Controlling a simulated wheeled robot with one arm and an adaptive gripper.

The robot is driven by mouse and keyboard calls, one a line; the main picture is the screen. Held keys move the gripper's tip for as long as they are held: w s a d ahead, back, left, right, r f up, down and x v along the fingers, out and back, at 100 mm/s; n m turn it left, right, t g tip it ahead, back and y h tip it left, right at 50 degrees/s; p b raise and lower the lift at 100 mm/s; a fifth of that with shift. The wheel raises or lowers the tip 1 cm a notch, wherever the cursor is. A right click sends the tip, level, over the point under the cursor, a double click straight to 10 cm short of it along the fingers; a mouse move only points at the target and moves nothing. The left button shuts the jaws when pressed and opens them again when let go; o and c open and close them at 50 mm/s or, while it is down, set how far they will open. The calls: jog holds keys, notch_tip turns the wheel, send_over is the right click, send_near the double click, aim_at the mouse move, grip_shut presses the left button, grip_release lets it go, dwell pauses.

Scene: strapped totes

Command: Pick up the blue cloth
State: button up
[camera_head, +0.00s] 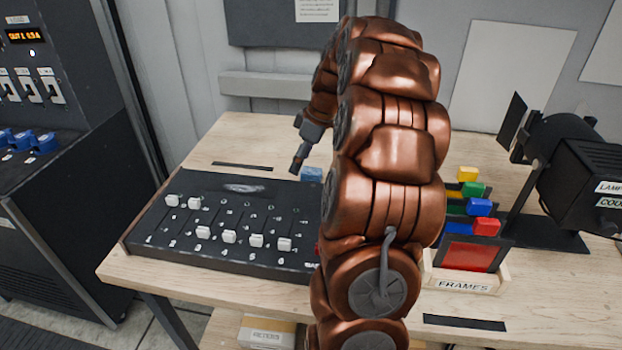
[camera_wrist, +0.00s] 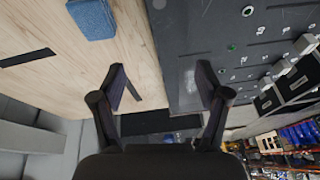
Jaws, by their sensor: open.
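The blue cloth (camera_head: 311,174) is a small folded block on the wooden table, just behind the right part of the slider panel, partly hidden by my arm in the head view. In the wrist view the blue cloth (camera_wrist: 92,18) lies at the top left, on bare wood. My gripper (camera_head: 299,160) hangs over the back of the panel, left of the cloth in the head view. In the wrist view my gripper (camera_wrist: 161,82) is open, with nothing between its fingers. The cloth is apart from the fingers, up and left of them.
A black slider panel (camera_head: 230,188) with white knobs fills the table's left half. A wooden box of coloured frames (camera_head: 463,280) and a black lamp (camera_head: 575,165) stand at the right. Black tape strips (camera_head: 243,166) lie on the wooden table (camera_head: 265,130). A grey wall is behind.

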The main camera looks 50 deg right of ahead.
jog(key=t, duration=0.1)
send_near(313, 171)
jog(key=a+f, duration=0.1)
jog(key=f, duration=0.1)
jog(key=shift+n, duration=0.3)
jog(key=shift+w+d+p+x, duration=0.1)
jog(key=shift+p+x, duration=0.35)
jog(key=shift+x, duration=0.8)
jog(key=shift+w+d+p+x, duration=0.15)
jog(key=shift+p+x, duration=0.25)
jog(key=shift+x, duration=0.85)
jog(key=shift+w+d+p+x, duration=0.1)
jog(key=shift+p+x, duration=0.35)
jog(key=shift+x, duration=0.8)
jog(key=shift+a, duration=0.1)
jog(key=shift+c, duration=0.3)
jog(key=c, duration=1)
jog(key=shift+r, duration=0.1)
notch_tip(313, 171, up, 10)
jog(key=b, duration=0.2)
jog(key=shift+b, duration=0.4)
